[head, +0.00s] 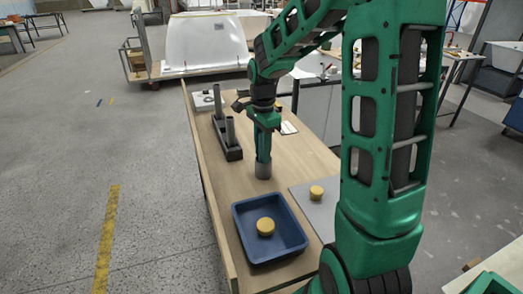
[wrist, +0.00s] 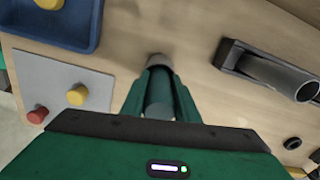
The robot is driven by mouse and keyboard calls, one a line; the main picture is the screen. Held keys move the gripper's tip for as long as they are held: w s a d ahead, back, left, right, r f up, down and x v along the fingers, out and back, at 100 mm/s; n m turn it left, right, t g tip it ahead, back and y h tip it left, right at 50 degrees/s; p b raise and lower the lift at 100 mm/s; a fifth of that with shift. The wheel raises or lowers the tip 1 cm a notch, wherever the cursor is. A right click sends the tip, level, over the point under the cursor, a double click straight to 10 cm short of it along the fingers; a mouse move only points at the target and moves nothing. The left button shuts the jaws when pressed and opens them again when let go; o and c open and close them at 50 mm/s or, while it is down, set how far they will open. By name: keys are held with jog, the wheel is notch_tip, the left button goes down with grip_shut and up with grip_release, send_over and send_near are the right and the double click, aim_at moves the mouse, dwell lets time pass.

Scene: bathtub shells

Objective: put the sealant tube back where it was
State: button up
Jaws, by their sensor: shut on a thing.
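My gripper (head: 263,152) is shut on a grey cylinder, which I take to be the sealant tube (head: 263,171). The tube is upright, over the middle of the wooden table; I cannot tell whether its lower end touches the top. In the wrist view the tube (wrist: 159,61) shows between and beyond the green fingers (wrist: 160,92). In the wrist view the rack (wrist: 232,56) is at the right.
A blue tray (head: 243,233) with a yellow puck (head: 265,227) inside is at the table's near end. Beside it, a grey mat (wrist: 45,68) holds a yellow puck (wrist: 77,95) and a red one (wrist: 37,115). A dark ring (wrist: 292,143) lies near the rack. Bare wood surrounds the held tube.

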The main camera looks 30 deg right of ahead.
jog(key=o, duration=1.1)
notch_tip(320, 180, up, 12)
jog(key=shift+r, duration=0.1)
jog(key=s+d+f+n, duration=0.1)
jog(key=s+n, duration=0.3)
jog(key=s, duration=0.5)
jog(key=s+d+f+n, duration=0.1)
jog(key=s+f+n, duration=0.3)
jog(key=s, duration=0.6)
jog(key=s+d+f+n, duration=0.1)
jog(key=s+n, duration=0.3)
jog(key=s, duration=0.6)
jog(key=shift+d+f, duration=0.3)
jog(key=shift+f, duration=0.35)
